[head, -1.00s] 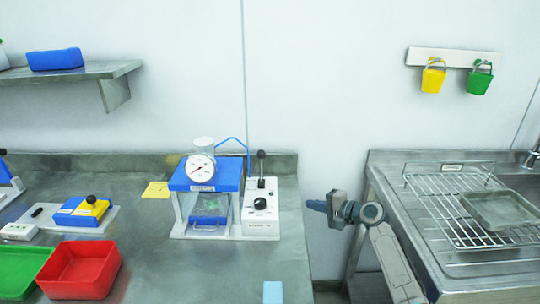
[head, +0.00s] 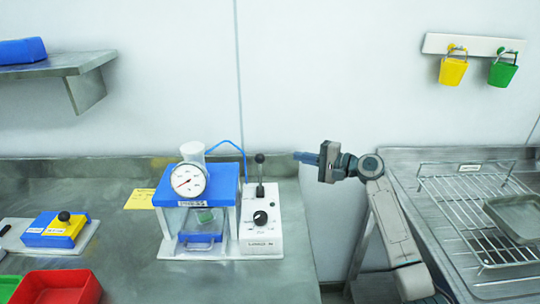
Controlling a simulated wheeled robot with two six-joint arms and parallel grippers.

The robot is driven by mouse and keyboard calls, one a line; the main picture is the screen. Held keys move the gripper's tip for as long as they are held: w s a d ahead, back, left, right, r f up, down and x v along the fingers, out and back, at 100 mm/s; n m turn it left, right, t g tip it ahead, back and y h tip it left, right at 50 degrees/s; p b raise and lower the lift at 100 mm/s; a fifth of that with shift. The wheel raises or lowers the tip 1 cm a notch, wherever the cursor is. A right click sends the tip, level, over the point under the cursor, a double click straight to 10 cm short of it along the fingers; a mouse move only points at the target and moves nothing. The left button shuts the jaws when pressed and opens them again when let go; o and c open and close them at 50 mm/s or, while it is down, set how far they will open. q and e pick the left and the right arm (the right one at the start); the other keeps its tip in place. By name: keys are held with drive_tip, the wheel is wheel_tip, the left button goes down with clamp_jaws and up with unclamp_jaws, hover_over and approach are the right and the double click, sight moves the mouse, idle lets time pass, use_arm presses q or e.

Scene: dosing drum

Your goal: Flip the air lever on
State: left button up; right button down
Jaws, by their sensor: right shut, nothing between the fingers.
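The air lever (head: 260,174) is a dark stick with a black ball knob. It stands upright on top of a white control box (head: 261,228) that also has a black dial on its front. The box adjoins the blue-topped dosing machine (head: 209,190) with a round gauge (head: 189,180). My right gripper (head: 297,156) is shut and empty. It points left at about the height of the lever's knob, to the right of it with a gap between. My left gripper is out of view.
A blue hose (head: 229,143) arches behind the machine. A yellow note (head: 140,199), a blue and yellow block with a black knob (head: 56,229) and a red bin (head: 57,288) are at the left. A sink with a wire rack (head: 470,215) is at the right.

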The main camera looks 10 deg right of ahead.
sight(260, 173)
use_arm(q)
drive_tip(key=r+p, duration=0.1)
drive_tip(key=p, duration=0.1)
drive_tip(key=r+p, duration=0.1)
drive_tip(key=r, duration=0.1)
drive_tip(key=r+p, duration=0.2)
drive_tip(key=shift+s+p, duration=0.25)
drive_tip(key=shift+p, duration=0.05)
use_arm(e)
drive_tip(key=w+a, duration=0.3)
drive_tip(key=a, duration=0.6)
drive_tip(key=shift+f, duration=0.2)
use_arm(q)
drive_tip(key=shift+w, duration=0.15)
use_arm(e)
drive_tip(key=shift+w, duration=0.15)
